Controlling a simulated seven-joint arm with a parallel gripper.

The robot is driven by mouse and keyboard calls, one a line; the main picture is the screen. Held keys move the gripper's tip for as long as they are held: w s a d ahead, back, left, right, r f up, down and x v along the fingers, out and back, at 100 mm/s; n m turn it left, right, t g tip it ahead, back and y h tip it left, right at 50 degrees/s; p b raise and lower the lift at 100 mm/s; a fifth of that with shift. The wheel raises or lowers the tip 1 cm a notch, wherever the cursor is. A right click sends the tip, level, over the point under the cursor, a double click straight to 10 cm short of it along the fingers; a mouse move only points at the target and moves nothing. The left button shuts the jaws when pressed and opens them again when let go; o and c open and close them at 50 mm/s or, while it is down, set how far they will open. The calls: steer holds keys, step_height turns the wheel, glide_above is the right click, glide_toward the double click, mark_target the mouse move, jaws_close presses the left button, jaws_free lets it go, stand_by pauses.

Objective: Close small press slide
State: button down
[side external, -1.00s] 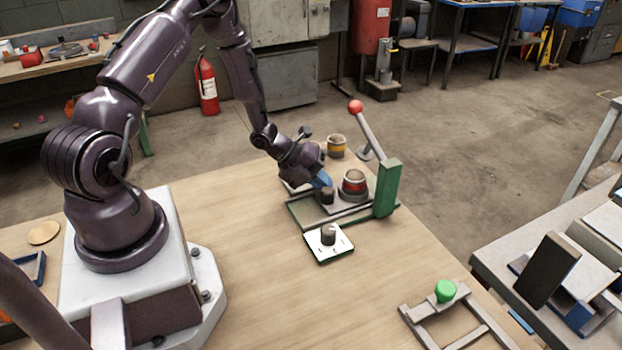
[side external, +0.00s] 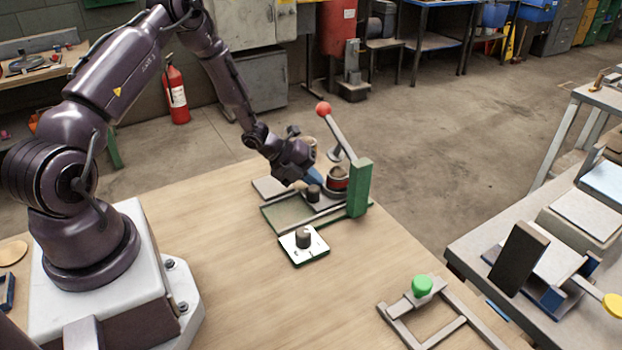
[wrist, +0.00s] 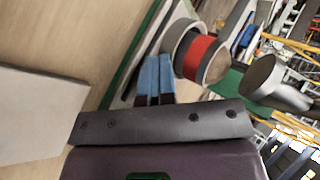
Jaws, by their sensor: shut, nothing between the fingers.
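The small press stands on the wooden table with a green post (side external: 360,188) and a lever with a red ball knob (side external: 324,108). Its slide carries a dark knob (side external: 313,193) and a round cup with a red band (side external: 337,183). The slide sits close to the post. My gripper (side external: 314,177) is shut and empty, its blue fingertips low behind the knob and left of the cup. In the wrist view the shut blue fingers (wrist: 155,72) point at the slide beside the red-banded cup (wrist: 200,57). I cannot tell whether they touch it.
A white plate with a dark dial (side external: 303,238) lies in front of the press. A grey frame with a green button (side external: 422,286) is at the front right. The table's front middle is clear.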

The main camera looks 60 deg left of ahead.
steer(key=shift+w+d, duration=0.1)
steer(key=shift+w, duration=0.25)
steer(key=s, duration=0.1)
steer(key=s+a, duration=0.1)
steer(key=s, duration=0.1)
steer(key=s+a, duration=0.1)
steer(key=shift+s+a, duration=0.2)
steer(key=shift+a, duration=0.05)
steer(key=v, duration=1)
steer(key=s+d+r+n+g+y, duration=0.1)
steer(key=s+d+r+n, duration=0.3)
steer(key=d+r+n, duration=0.2)
steer(key=s+d+r+n+y, duration=0.2)
steer(key=s+d+r+n, duration=0.3)
steer(key=r+n, duration=0.5)
steer(key=s+d+r+n+g+y, duration=0.1)
steer(key=s+d+r+n, duration=0.4)
steer(key=d+r+n, duration=0.3)
steer(key=shift+r+g+y, duration=0.3)
steer(key=shift+r, duration=0.7)
